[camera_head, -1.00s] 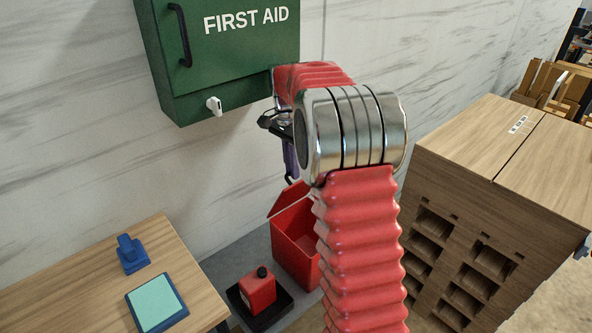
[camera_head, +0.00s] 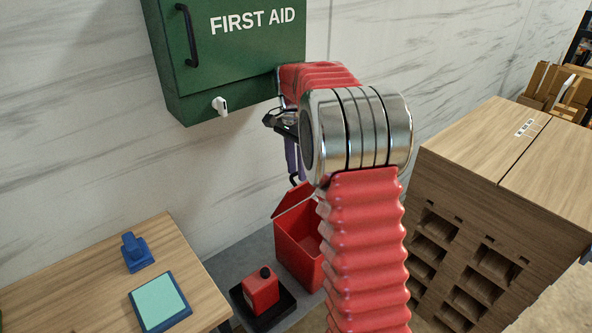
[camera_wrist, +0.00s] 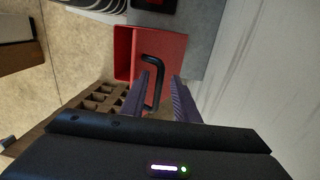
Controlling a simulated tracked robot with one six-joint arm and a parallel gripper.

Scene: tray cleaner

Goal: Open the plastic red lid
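In the wrist view a black curved handle (camera_wrist: 157,78) sits on the lid. My gripper (camera_wrist: 160,75) is open, with its two purple fingers either side of the handle in the picture. I cannot tell whether a finger touches it. In the head view my gripper (camera_head: 292,178) hangs just above the lid, partly hidden by my arm.
A green first aid cabinet (camera_head: 235,60) hangs on the wall above left. A red canister (camera_head: 261,291) stands in a black tray (camera_head: 285,304) left of the bin. A wooden table (camera_head: 80,275) is at left. A wooden cabinet with slots (camera_head: 455,220) stands close at right.

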